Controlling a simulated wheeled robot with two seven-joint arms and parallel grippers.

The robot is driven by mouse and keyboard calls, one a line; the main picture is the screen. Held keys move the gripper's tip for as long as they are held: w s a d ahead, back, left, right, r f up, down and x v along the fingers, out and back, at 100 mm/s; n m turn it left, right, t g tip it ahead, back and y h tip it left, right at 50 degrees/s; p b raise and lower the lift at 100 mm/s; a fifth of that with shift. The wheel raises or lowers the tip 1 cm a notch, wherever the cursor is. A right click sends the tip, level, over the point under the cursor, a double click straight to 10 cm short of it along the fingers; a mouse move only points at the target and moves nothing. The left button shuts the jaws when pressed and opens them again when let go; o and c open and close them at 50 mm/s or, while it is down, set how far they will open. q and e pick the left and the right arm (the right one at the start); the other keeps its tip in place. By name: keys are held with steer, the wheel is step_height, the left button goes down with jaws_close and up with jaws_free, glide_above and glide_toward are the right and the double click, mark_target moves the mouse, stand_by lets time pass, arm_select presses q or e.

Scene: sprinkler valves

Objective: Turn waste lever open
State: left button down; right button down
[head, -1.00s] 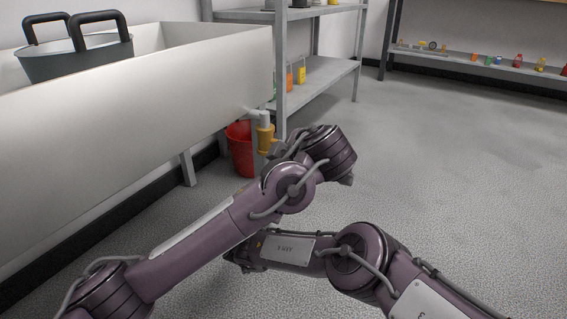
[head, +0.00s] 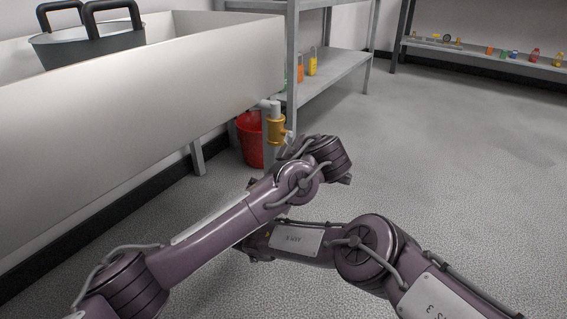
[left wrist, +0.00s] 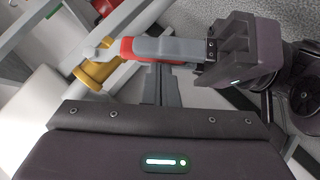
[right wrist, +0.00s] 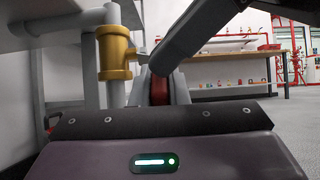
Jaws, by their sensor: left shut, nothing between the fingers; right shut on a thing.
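The brass valve (head: 276,130) sits on a grey drain pipe at the trough's near right corner. It shows large in the right wrist view (right wrist: 114,53) and at the left of the left wrist view (left wrist: 93,73). Its red lever (right wrist: 159,90) stands between the fingers of my right gripper (right wrist: 160,86), which is shut on it. The left wrist view shows the lever's red end (left wrist: 127,48) sticking out of those fingers, close to the valve. My left gripper (left wrist: 165,88) is shut and empty, just below the right fingers in that view. In the head view my arms hide most of both grippers.
The white trough (head: 140,95) fills the left and holds a grey pot (head: 90,42). A red bucket (head: 250,143) stands behind the valve. A grey shelf rack (head: 335,72) stands beyond it. My forearms cross closely. The floor at right is clear.

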arm_select(q)
steer(key=shift+w+f, duration=0.2)
steer(key=shift+f, duration=0.5)
arm_select(e)
steer(key=shift+s+a, duration=0.15)
steer(key=shift+a, duration=0.1)
steer(key=c, duration=1.7)
jaws_free()
steer(key=o, duration=0.3)
steer(key=shift+d, duration=0.25)
arm_select(q)
steer(key=shift+d, duration=0.2)
